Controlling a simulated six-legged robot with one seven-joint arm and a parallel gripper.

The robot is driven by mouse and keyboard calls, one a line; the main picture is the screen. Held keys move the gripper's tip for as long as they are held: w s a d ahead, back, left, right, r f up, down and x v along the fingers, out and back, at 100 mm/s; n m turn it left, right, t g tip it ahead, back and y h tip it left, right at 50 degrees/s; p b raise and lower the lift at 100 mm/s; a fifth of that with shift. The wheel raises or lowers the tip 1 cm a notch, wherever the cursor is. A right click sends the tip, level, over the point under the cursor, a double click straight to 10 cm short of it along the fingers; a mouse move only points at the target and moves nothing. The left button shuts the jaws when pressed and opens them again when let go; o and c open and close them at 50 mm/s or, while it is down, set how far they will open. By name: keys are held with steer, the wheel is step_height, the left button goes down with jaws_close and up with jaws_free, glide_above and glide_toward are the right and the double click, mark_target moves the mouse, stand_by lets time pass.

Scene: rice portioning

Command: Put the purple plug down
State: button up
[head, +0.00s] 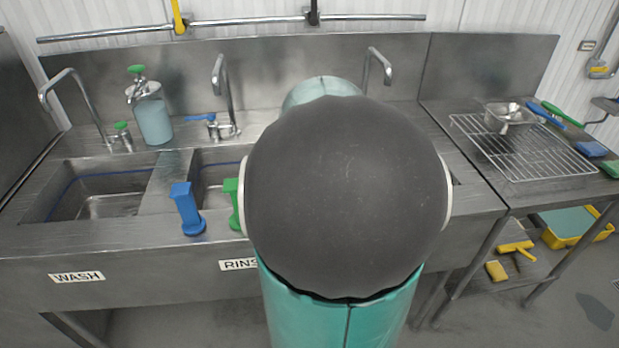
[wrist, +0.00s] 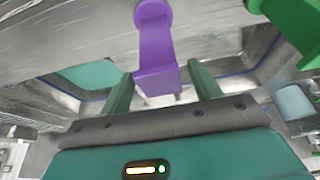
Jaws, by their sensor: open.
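The purple plug (wrist: 155,50) shows in the wrist view, its round end at the top edge against the metal sink ledge (wrist: 70,40). Its handle end reaches into the gap between the fingers of my gripper (wrist: 161,72). The fingers are spread, with a visible gap on each side of the plug, so it is not gripped. In the head view my own arm hides the purple plug and the gripper.
A green plug (head: 232,203) and a blue plug (head: 187,210) stand on the sink's front ledge. A soap bottle (head: 152,115) and taps are behind the basins.

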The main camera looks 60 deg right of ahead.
steer(key=v, duration=1.2)
steer(key=shift+r, duration=0.15)
steer(key=shift+w, duration=0.1)
